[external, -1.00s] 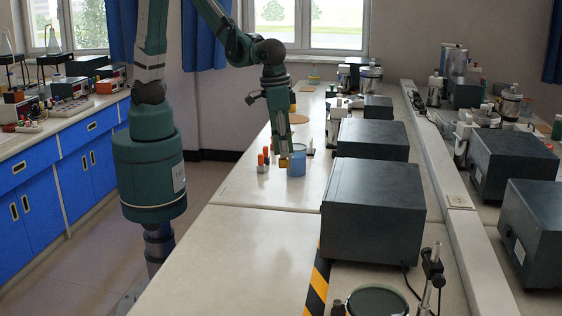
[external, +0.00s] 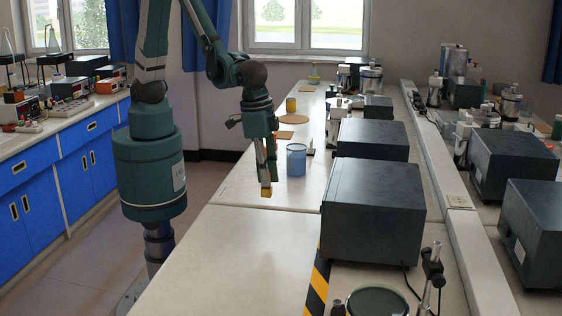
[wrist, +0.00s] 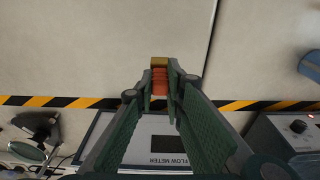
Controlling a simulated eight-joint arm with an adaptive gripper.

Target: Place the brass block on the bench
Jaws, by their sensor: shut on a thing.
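My gripper (external: 266,183) points down over the near-left part of the pale bench (external: 240,230). It is shut on a small brass block (external: 266,193), which shows at the fingertips. In the wrist view the brass block (wrist: 159,62) sits at the far end between the fingers of my gripper (wrist: 160,75). An orange-red ridged piece shows just below it there; I cannot tell what it is. I cannot tell how far the block is above the bench.
A blue beaker (external: 296,160) stands close behind and right of my gripper. A yellow container (external: 291,105) stands farther back. Dark instrument boxes (external: 370,210) line the right side, near black-yellow tape (external: 318,285). The near-left bench surface is clear.

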